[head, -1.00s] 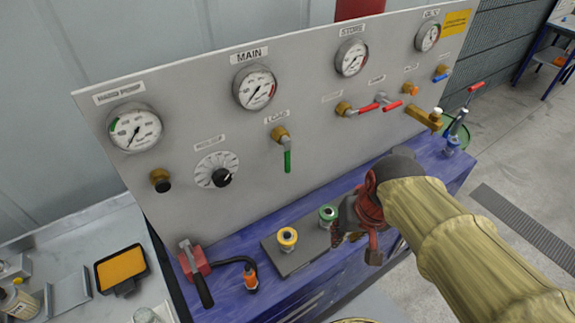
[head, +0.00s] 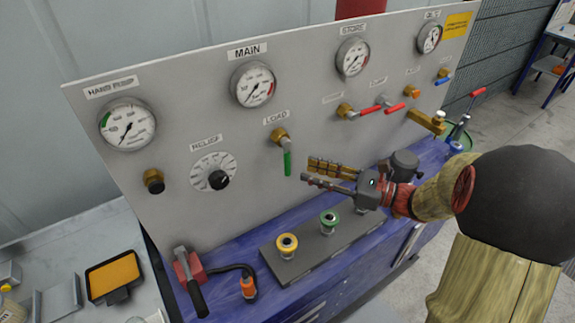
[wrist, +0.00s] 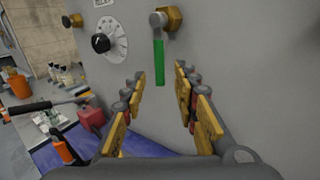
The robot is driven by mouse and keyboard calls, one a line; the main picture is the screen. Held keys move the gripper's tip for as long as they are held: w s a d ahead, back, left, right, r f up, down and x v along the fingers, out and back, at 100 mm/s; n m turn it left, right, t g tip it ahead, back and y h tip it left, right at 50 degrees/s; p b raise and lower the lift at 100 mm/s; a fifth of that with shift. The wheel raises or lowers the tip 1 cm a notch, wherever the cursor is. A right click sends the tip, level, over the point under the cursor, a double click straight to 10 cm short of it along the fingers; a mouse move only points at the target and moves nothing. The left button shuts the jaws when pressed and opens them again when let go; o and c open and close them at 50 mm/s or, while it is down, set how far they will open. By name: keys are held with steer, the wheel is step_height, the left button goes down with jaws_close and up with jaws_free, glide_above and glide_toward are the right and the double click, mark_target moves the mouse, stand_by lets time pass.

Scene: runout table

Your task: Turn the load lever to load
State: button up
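The load lever (head: 287,160) has a green handle and a brass valve body, and it hangs straight down from the panel under the LOAD label (head: 276,117). In the wrist view the green handle (wrist: 159,62) hangs just beyond and between the two finger lines, apart from them. My gripper (head: 306,172) is open and empty, its fingers pointing left toward the lever's lower end. In the wrist view my gripper (wrist: 156,80) shows its yellow-and-red fingers spread apart on both sides.
The relief knob (head: 214,172) is left of the lever. Red-handled levers (head: 368,110) are to the right. Yellow (head: 287,243) and green (head: 329,218) ringed fittings stand on a dark plate below. A red hand pump (head: 190,267) with a black handle is at the lower left.

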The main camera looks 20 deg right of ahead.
mark_target(287, 165)
steer(key=shift+b+x, duration=0.85)
steer(key=shift+x, duration=3.05)
steer(key=c, duration=0.3)
steer(key=c, duration=0.4)
jaws_close()
